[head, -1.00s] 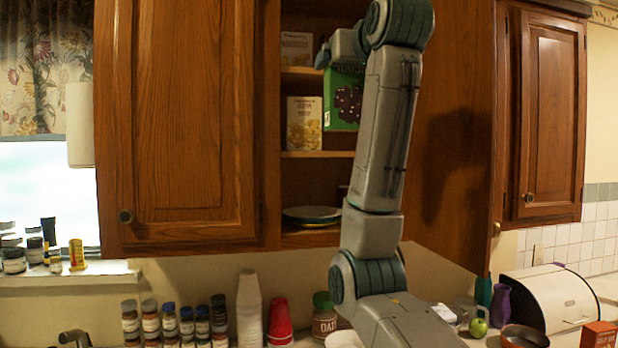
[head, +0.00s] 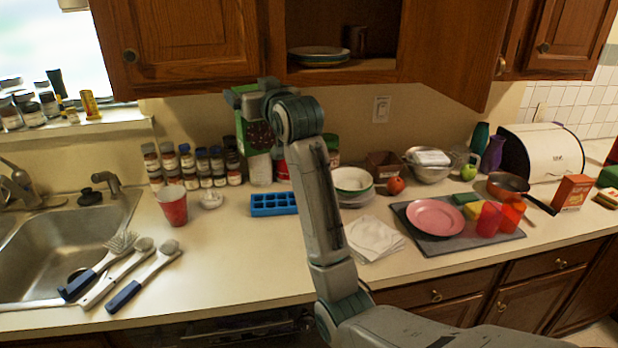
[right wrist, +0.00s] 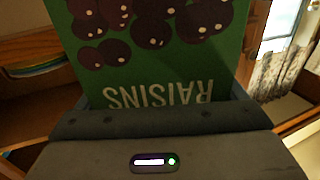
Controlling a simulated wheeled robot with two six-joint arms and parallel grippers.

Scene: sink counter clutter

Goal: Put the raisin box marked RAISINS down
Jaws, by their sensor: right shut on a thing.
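The green raisin box (head: 257,137) with dark raisins printed on it is upright in the head view, in front of the white cup stack and below the cabinet. My right gripper (head: 246,96) is shut on its top part. The box appears held above the counter (head: 235,262). In the right wrist view the box (right wrist: 150,45) fills the space beyond my gripper (right wrist: 155,118), with RAISINS upside down in the picture. The fingertips are hidden there. My left gripper is not in view.
A blue ice tray (head: 273,204) lies below the box on the counter. A red cup (head: 173,205) and several spice jars (head: 217,160) stand to the left. White bowls (head: 352,181) stand to the right. Clear counter lies in front of the ice tray.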

